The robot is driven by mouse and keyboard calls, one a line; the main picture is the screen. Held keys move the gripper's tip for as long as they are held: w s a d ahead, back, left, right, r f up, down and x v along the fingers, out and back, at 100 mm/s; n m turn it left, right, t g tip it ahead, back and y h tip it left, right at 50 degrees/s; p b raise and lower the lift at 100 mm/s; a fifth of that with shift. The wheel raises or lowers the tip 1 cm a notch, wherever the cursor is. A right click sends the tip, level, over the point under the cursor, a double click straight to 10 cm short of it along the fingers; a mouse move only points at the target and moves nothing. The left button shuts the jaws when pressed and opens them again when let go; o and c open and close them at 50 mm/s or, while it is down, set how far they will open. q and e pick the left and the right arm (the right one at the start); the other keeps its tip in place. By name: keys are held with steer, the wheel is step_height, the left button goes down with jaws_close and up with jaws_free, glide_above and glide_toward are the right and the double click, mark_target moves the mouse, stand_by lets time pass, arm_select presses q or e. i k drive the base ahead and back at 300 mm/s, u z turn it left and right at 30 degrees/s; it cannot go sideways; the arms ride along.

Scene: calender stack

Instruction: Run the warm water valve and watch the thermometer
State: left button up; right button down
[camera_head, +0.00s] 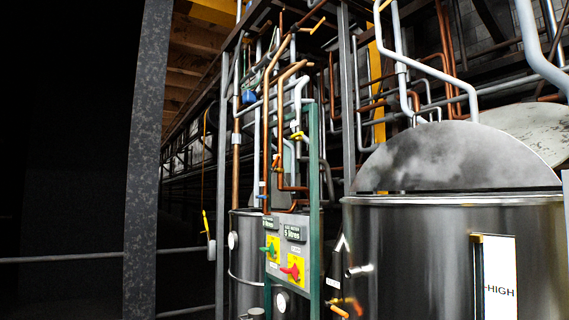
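Neither of my grippers is in view. A grey control panel (302,256) stands near the middle, left of a large steel tank (400,250). It carries a red valve handle (292,269) and a green valve handle (269,250), each on a yellow plate. Labels above them read about "5 litres"; I cannot tell which handle is for warm water. A round white dial (281,301) sits below the panel, and another round dial (232,240) sits on a smaller tank at left. Their faces are too small to read, and I cannot tell if either is the thermometer.
Copper and grey pipes (272,110) run above the panel. A green post (314,210) stands at its right edge. A thick grey column (145,150) rises at left, with horizontal rails (65,257) beside it. A white "-HIGH" sign (498,275) is on the large tank. The far left is dark.

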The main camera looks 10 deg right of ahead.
mark_target(275, 163)
steer(key=z, duration=0.8)
steer(key=i, duration=1)
steer(key=u, duration=0.35)
